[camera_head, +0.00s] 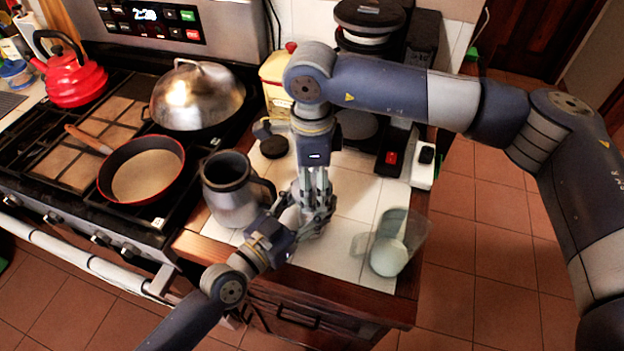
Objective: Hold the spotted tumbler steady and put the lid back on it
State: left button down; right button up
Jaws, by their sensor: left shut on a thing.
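The tumbler (228,196) is a grey metal mug with a dark rim, upright on the white tiled counter. Its handle (266,187) faces right, and no spots can be made out. A dark round piece that looks like the lid (273,148) lies on the counter behind it. My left gripper (292,216) reaches in from the front and is shut beside the tumbler's handle; its fingertips are partly hidden, and the handle appears to be in its grip. My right gripper (320,208) points down just right of the tumbler, overlapping the left one. Its opening is unclear.
A clear jug (410,232) with white contents stands near the counter's right edge. A coffee machine (366,80) and a yellow container (276,84) stand behind. The stove at left holds a red-rimmed pan (142,172), a domed lid (197,95) and a red kettle (72,78).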

jog(key=o, duration=1.2)
notch_tip(320, 180, up, 12)
pick_arm(q)
jog(key=c, duration=0.6)
grip_release()
